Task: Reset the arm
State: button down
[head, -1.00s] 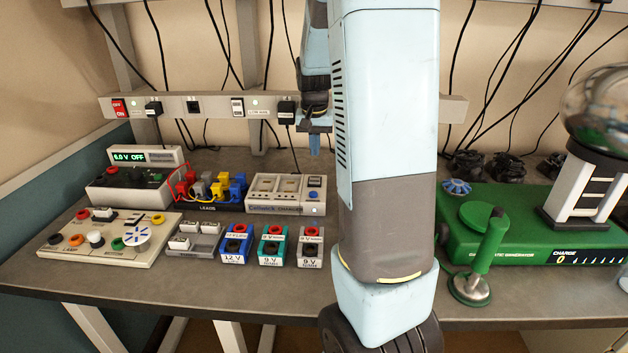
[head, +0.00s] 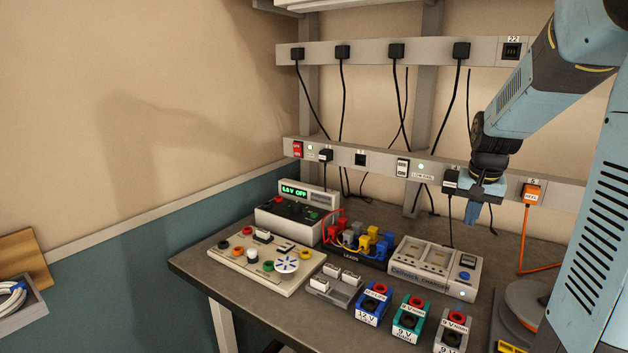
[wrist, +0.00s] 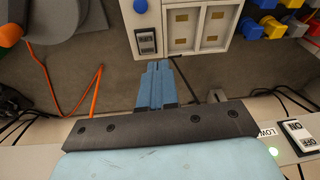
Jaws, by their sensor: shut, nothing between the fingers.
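My gripper (head: 472,212) hangs at the end of my arm at the right of the head view, fingers pointing down. It is shut with nothing between its fingers. It is in front of the lower socket rail (head: 385,165) and above the back of the bench, behind the grey charger (head: 440,266). In the wrist view the two blue fingers (wrist: 157,72) lie together, with the charger (wrist: 190,28) beyond their tips. I see no contact with anything. My arm is bent, its upper links partly out of the frame at the right.
The bench holds a power supply (head: 300,212) reading OFF, a lead rack (head: 355,250), a circuit board panel (head: 258,262) and several battery boxes (head: 410,315). An orange cable (head: 524,235) hangs from the rail near my gripper. A wooden shelf (head: 18,255) is at far left.

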jog(key=s+a+r+n+t, duration=0.1)
jog(key=s+a+r+n, duration=0.1)
jog(key=s+a, duration=0.5)
jog(key=s+a+r+n+t, duration=0.2)
jog(key=s+a+r, duration=0.3)
jog(key=s, duration=0.9)
jog(key=shift+s+a+n+y, duration=0.3)
jog(key=shift+a+n, duration=0.5)
jog(key=shift+a, duration=0.25)
